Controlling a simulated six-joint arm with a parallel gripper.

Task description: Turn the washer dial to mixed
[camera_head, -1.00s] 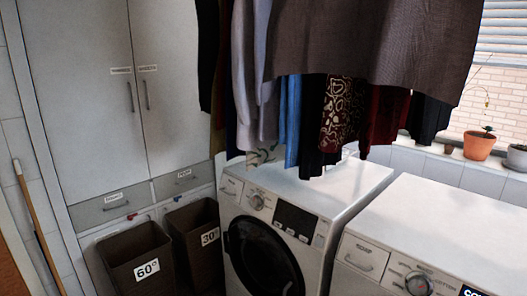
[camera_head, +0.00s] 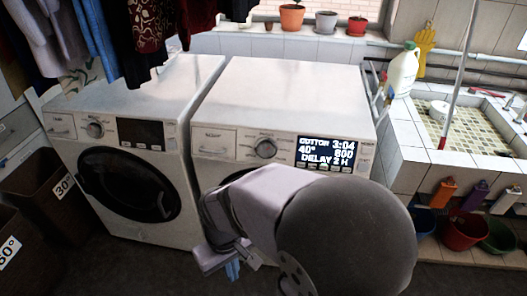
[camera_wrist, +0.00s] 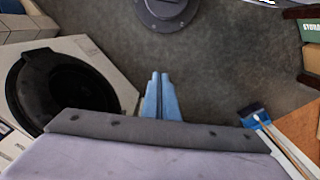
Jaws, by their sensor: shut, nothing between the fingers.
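The right-hand front-loading machine (camera_head: 283,92) is white, with a round silver dial (camera_head: 265,148) on its panel. Its lit display (camera_head: 325,152) reads COTTON, 3:04, 40°, 800, DELAY 2 H. The left-hand machine (camera_head: 140,85) has its own dial (camera_head: 95,130) and a dark display. My gripper (camera_head: 232,271) is low in front of the right machine, well below the dial, with its blue fingers pointing down. In the wrist view its blue fingers (camera_wrist: 160,76) are shut together and empty, beside a dark round door (camera_wrist: 62,88). My arm hides part of the right machine's front.
Clothes (camera_head: 145,30) hang above the left machine. A tiled sink (camera_head: 465,125) stands right, with a white bottle (camera_head: 403,72) beside it. Coloured buckets (camera_head: 464,229) sit below. Brown bins (camera_head: 45,190) stand at left. The right machine's top is clear.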

